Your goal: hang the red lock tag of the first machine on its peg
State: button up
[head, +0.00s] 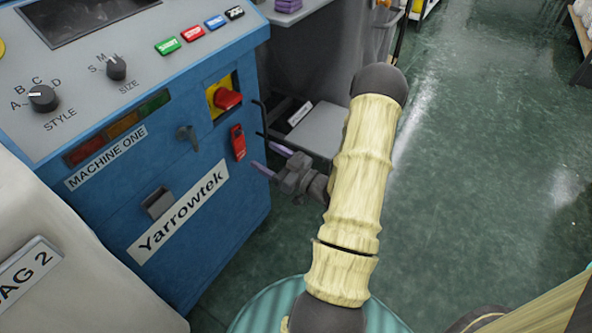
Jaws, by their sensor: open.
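The first machine is the blue cabinet (215,155) labelled "MACHINE ONE" and "Yarrowtek". The red lock tag (238,142) is upright against its front, near the right edge and just below the red rotary switch (227,98) on its yellow plate. I cannot tell what holds the tag there. A short grey peg-like piece (187,136) sticks out of the front to the left of the tag. My gripper (263,155) is open and empty, just right of and slightly below the tag. Its two purple fingertips point toward the machine and appear apart from the tag.
The sloped control panel (75,125) carries knobs and coloured buttons. A grey box-like handle (157,203) juts out lower on the front. A grey ledge (310,128) lies behind my gripper. The green floor (480,150) is clear at right.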

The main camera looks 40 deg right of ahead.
jog(key=p+v, duration=0.1)
jog(key=v, duration=0.8)
jog(key=shift+a, duration=0.1)
jog(key=w+a+r+g+h+p, duration=0.1)
jog(key=w+a+g+h, duration=0.5)
jog(key=w+g, duration=0.3)
jog(key=s+a+r+m+g+p, duration=0.1)
jog(key=s+a+r+m+g, duration=0.2)
jog(key=s+a, duration=0.35)
jog(key=s+a+r+m+g, duration=0.1)
jog(key=s+a+r+g, duration=0.3)
jog(key=s+a+r, duration=0.3)
jog(key=w+p+v, duration=0.2)
jog(key=p+v, duration=0.9)
jog(key=p, duration=0.1)
jog(key=w+a+r+p+v, duration=0.1)
jog(key=w+p+v, duration=0.2)
jog(key=p+v, duration=0.9)
jog(key=w+a+r+p+v, duration=0.1)
jog(key=w+p+v, duration=0.2)
jog(key=p+v, duration=0.9)
jog(key=shift+a+r+h+p, duration=0.25)
jog(key=shift+a+h+p, duration=0.15)
jog(key=shift+a+p, duration=0.5)
